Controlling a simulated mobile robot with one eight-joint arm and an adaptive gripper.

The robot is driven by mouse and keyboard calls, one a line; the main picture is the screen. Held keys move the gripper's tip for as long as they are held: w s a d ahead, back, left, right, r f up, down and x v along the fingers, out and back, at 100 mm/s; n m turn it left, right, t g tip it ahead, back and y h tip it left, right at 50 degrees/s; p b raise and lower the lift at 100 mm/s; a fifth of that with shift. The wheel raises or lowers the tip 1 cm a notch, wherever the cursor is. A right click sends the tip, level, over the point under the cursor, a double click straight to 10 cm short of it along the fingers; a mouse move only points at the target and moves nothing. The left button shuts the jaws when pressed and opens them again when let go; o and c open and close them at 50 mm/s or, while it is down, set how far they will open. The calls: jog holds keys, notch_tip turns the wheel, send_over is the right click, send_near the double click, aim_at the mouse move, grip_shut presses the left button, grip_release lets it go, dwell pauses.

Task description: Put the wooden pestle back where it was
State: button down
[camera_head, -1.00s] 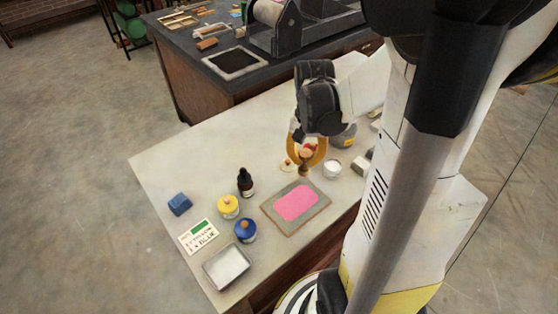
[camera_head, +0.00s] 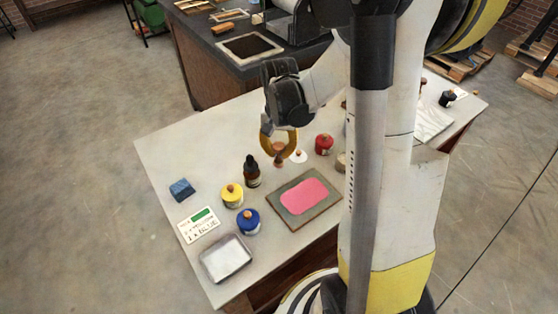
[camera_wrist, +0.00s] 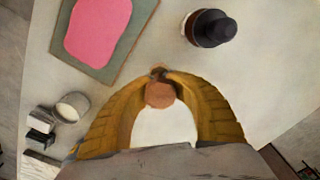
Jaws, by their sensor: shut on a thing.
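My gripper (camera_head: 279,145), with its yellow-brown curved fingers, is shut on the wooden pestle (camera_head: 279,157) and holds it over the pale table, to the right of the dark dropper bottle (camera_head: 252,172). In the wrist view the pestle's round brown end (camera_wrist: 160,94) shows between the two fingertips (camera_wrist: 160,72). Its lower part is mostly hidden. A white pot with an orange knob (camera_head: 298,156) stands just right of the gripper in the head view. A white area fills the space between the fingers in the wrist view; I cannot tell whether it is that pot.
The grey slab (camera_head: 286,206) with a pink patch (camera_head: 305,195) lies in front. Yellow (camera_head: 232,195), blue (camera_head: 248,221) and red (camera_head: 323,144) pots stand around it. A card (camera_head: 199,224), a tray (camera_head: 227,258) and a blue block (camera_head: 181,189) lie left. My arm hides the table's right part.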

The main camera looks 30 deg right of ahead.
aim_at(279, 159)
jog(key=shift+f+b, duration=0.5)
jog(key=shift+f, duration=0.9)
jog(key=shift+f, duration=0.2)
jog(key=c, duration=1.3)
grip_release()
